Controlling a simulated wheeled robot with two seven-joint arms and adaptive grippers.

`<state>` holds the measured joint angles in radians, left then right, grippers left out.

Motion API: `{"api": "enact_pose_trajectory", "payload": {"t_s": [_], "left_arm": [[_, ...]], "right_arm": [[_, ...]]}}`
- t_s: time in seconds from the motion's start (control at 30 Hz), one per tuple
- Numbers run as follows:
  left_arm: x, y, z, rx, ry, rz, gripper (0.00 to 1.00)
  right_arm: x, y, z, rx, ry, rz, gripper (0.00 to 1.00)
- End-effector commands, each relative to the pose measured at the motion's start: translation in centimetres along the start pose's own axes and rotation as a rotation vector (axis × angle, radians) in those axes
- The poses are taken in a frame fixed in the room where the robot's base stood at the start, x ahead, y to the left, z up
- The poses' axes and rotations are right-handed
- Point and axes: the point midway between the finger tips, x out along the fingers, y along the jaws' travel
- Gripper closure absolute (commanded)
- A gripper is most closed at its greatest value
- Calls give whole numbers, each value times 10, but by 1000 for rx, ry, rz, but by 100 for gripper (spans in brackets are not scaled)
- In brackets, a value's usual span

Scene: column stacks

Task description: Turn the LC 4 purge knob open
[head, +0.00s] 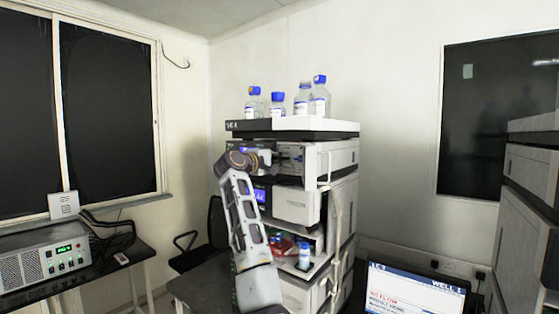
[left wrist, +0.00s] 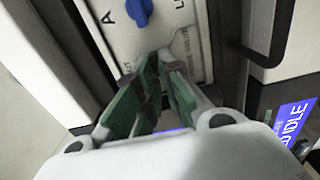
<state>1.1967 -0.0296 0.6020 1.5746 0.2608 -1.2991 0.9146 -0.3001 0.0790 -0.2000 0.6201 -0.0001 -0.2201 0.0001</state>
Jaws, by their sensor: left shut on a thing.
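The LC 4 stack (head: 318,127) stands in the middle of the head view, its label on the top tray's front. My left gripper (head: 272,158) reaches its upper front from the left. In the left wrist view, my left gripper (left wrist: 152,74) has its green-padded fingers closed together at a white panel (left wrist: 115,40). They are shut on a small dark piece, apparently the purge knob, mostly hidden between the fingertips. A blue knob (left wrist: 138,12) beside a letter A sits beyond the fingertips, apart from them. The purge knob's turn angle cannot be told. My right gripper is not in view.
Blue-capped bottles (head: 277,104) stand on top of the stack. A dark handle (left wrist: 262,50) juts out right of the fingers. A screen (head: 415,290) stands at lower right, another stack (head: 530,180) at far right, and a bench instrument (head: 45,262) at left.

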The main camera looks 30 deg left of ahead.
Motion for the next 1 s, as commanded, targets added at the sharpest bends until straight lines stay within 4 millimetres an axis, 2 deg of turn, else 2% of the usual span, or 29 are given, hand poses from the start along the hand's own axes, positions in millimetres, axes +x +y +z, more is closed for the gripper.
{"api": "enact_pose_trajectory", "payload": {"t_s": [0.1, 0.13, 0.3, 0.77, 1.0], "left_arm": [[0, -2, -1, 0, 1, -3, 100], [0, -2, -1, 0, 1, -3, 91], [0, -1, 0, 1, 1, -2, 71], [-3, 0, 0, 1, 1, 0, 71], [-17, 0, -1, 1, 1, 1, 71]], "right_arm": [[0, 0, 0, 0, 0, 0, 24], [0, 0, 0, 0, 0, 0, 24], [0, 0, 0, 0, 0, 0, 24], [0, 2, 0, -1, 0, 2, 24], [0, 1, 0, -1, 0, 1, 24]]}}
